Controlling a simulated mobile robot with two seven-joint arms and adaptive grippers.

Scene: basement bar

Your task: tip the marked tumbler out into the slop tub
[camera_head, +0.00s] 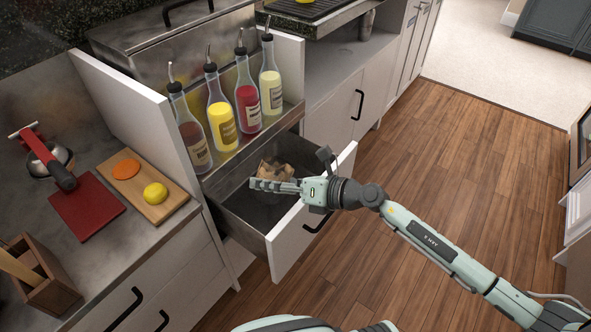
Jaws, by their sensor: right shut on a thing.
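My right gripper (275,186) reaches in from the right, over the front of an open drawer (285,243). Its fingers point left above the drawer's inside. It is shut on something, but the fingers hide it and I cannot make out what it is. A small brown, crumpled-looking thing (273,169) shows just behind the fingers. I cannot tell whether it is held or lies in the drawer. I cannot pick out a marked tumbler or a slop tub for certain. My left gripper is not in view.
Several bottles with pour spouts (221,112) stand in a rack behind the drawer. On the left counter are a red mat (87,207), a red-handled tool (47,155), a board (150,205) with fruit and a wooden box (45,275). The wooden floor (450,150) at right is clear.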

